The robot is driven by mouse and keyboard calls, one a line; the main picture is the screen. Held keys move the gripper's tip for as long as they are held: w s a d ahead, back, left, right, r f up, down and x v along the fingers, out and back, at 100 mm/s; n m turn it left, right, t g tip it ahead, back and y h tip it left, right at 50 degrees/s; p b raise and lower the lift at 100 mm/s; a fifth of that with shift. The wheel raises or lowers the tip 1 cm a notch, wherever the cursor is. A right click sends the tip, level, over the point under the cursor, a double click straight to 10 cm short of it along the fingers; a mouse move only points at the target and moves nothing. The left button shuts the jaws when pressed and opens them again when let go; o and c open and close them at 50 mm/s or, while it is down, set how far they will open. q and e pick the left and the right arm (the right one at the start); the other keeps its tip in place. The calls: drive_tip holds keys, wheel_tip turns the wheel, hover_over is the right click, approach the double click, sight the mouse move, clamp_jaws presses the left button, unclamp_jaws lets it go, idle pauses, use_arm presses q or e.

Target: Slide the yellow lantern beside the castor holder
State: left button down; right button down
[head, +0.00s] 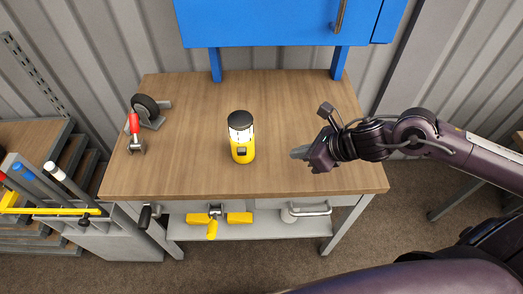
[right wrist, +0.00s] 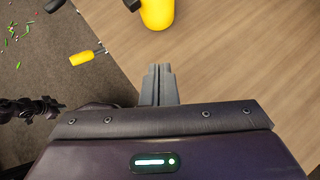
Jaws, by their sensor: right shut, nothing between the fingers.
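The yellow lantern (head: 243,148), with a black top and a clear white middle, stands upright near the middle of the wooden workbench (head: 190,178). Its yellow lower part shows at the top edge of the right wrist view (right wrist: 157,12). The castor holder (head: 150,112), grey with a black wheel, is at the back left of the bench, well apart from the lantern. My right gripper (head: 298,153) is shut and empty, to the right of the lantern with a gap between them. The closed fingers (right wrist: 158,82) point toward the lantern's side.
The bench top between lantern and castor holder is clear. A blue cabinet (head: 265,22) hangs above the back.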

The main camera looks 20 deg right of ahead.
drive_tip(key=p, duration=0.2)
approach(252, 154)
drive_tip(key=f, duration=0.4)
drive_tip(key=shift+w+a+n, duration=0.1)
drive_tip(key=shift+w+n, duration=0.2)
drive_tip(key=shift+w+a+r+p, duration=0.15)
drive_tip(key=shift+w+a+p, duration=0.35)
drive_tip(key=shift+w+a, duration=0.7)
drive_tip(key=shift+w, duration=0.2)
